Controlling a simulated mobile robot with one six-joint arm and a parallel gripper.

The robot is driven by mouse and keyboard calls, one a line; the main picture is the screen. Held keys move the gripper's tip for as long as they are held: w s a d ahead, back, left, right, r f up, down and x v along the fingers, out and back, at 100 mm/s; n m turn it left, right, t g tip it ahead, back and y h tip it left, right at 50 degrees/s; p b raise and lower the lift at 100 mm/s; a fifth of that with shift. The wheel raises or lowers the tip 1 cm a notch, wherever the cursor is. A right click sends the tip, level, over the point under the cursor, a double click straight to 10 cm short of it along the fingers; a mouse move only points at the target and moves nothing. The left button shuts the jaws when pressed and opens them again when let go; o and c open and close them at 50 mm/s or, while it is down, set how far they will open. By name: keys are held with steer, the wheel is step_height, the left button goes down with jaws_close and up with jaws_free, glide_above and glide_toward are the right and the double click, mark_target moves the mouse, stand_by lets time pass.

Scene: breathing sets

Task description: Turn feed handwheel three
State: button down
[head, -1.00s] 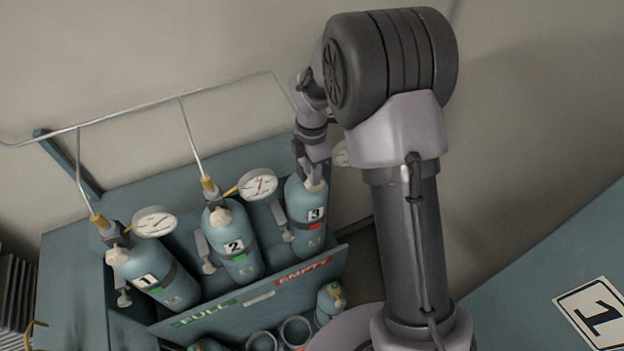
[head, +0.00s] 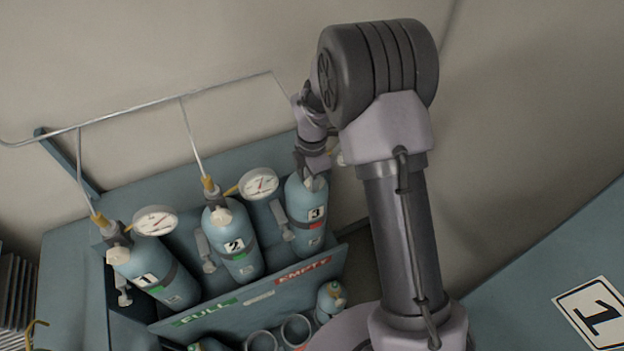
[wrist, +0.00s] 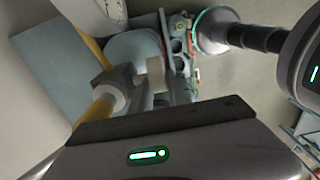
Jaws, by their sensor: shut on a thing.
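Cylinder three (head: 306,205) is a blue bottle with a "3" label and a red tag, at the right of the rack. My gripper (head: 312,178) is at its top, shut on the feed handwheel there. The fingers and wrist hide most of that wheel in the head view. The wrist view shows the blue bottle (wrist: 135,48) from close above, with a grey valve body and a brass-coloured fitting (wrist: 96,109). The cream part (wrist: 157,76) beside the valve looks like the handwheel; how far it is turned cannot be told.
Cylinder two (head: 236,243) and cylinder one (head: 158,273) stand to the left, with green tags and gauges. The rack front (head: 255,299) bears FULL and EMPTY labels. A small bottle (head: 330,301) stands below it. A blue surface (head: 540,270) lies at right.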

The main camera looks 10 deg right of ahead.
steer(key=shift+d+y, duration=0.1)
steer(key=shift+y, duration=0.2)
steer(key=y, duration=0.1)
steer(key=y+b, duration=0.1)
steer(key=shift+w+d+g+y, duration=0.1)
steer(key=shift+d+g+y, duration=0.15)
steer(key=shift+g+y, duration=0.05)
steer(key=shift+d+g+y+b, duration=0.25)
steer(key=shift+y+b, duration=0.6)
steer(key=shift+y, duration=0.45)
steer(key=shift+r, duration=0.1)
steer(key=c, duration=1.6)
jaws_free()
steer(key=shift+o, duration=0.2)
steer(key=v, duration=1.7)
steer(key=shift+d, duration=0.4)
steer(key=shift+w, duration=0.1)
